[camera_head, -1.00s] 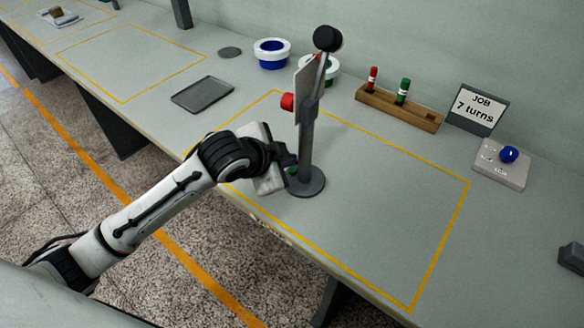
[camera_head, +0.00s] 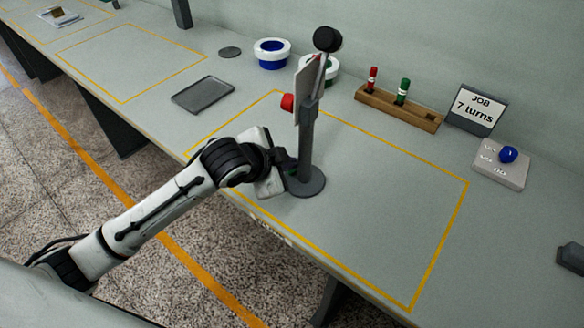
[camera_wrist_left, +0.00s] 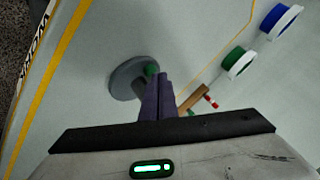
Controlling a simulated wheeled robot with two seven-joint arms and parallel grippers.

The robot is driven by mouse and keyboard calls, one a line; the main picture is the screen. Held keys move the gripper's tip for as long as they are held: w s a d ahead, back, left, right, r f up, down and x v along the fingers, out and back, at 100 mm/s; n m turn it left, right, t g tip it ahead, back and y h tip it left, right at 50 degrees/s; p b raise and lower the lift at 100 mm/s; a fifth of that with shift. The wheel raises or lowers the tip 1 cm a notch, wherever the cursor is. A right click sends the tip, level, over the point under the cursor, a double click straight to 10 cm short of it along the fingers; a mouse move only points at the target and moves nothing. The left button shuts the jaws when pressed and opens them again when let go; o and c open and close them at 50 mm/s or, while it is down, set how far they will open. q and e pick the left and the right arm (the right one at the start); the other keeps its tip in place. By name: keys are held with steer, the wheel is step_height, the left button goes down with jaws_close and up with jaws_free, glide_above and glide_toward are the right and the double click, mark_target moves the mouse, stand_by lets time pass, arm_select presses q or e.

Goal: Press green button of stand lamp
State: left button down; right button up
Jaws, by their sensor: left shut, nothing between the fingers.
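The stand lamp (camera_head: 306,150) is a grey post on a round base, with a black head on top and a red button (camera_head: 287,102) on its upper part. My left gripper (camera_head: 289,166) is at the lower post, just above the base, its fingers close together with nothing between them. In the left wrist view, the shut fingers (camera_wrist_left: 158,78) reach over the round base (camera_wrist_left: 124,83). The green button (camera_wrist_left: 151,69) shows right at their tips; whether they touch cannot be told. The gripper hides the green button in the head view. My right gripper is not seen.
A wooden rack (camera_head: 399,108) holds red and green pieces behind the lamp. A "JOB 7 turns" sign (camera_head: 477,109) and a box with a blue knob (camera_head: 500,164) stand right. A dark tray (camera_head: 203,94) lies left. The yellow-outlined area right of the lamp is clear.

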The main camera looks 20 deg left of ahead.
arm_select(q)
steer(key=shift+f, duration=0.2)
steer(key=shift+r+p, duration=0.45)
steer(key=shift+r, duration=0.4)
step_height(320, 180, up, 6)
steer(key=shift+f, duration=0.1)
stand_by(0.5)
stand_by(0.3)
